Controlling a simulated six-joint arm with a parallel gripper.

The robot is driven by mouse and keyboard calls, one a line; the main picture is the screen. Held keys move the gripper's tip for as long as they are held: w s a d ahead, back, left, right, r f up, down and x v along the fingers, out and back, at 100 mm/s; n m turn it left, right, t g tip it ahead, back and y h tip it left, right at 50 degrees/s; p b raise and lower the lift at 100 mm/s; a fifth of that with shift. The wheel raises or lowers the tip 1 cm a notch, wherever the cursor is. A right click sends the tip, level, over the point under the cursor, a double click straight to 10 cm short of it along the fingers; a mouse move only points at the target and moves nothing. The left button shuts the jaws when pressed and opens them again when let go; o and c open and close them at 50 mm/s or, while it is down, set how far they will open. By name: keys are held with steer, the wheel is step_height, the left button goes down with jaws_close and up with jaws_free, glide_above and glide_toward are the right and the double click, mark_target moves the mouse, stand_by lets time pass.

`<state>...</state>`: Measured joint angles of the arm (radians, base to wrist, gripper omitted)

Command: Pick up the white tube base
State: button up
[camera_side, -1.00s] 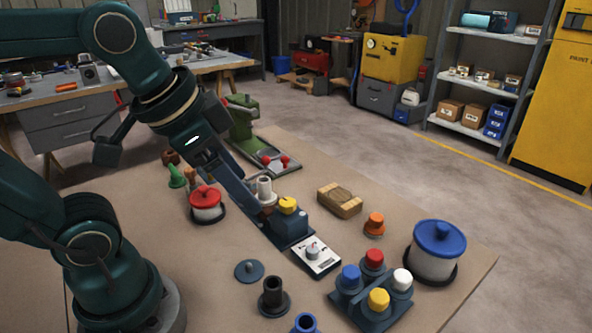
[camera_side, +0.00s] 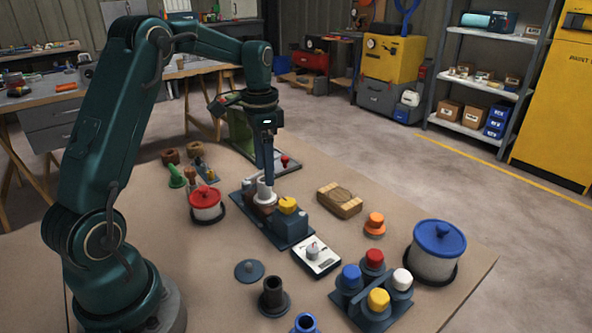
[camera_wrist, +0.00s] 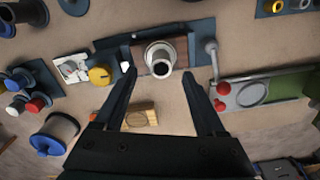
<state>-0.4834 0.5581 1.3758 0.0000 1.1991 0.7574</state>
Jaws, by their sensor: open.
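The white tube base (camera_side: 264,192) is a short flanged tube standing upright on the brown block of a dark blue fixture (camera_side: 292,237). My gripper (camera_side: 267,180) points straight down over it, with its fingers close to the tube in the side view. In the wrist view the white tube base (camera_wrist: 161,59) lies between the fingertips of my open gripper (camera_wrist: 158,71), one finger on each side. I cannot tell whether a finger touches it. The fingers partly hide the tube in the side view.
The fixture also carries a yellow knob (camera_side: 288,205). A red-lidded pot (camera_side: 206,204) stands to the left and a wooden block (camera_side: 339,200) to the right. A green machine with red knobs (camera_wrist: 224,89) is close by.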

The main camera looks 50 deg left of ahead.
mark_target(264, 185)
steer(key=shift+s+a+f, duration=0.15)
steer(key=shift+f, duration=2.55)
jaws_close()
steer(key=shift+r, duration=0.1)
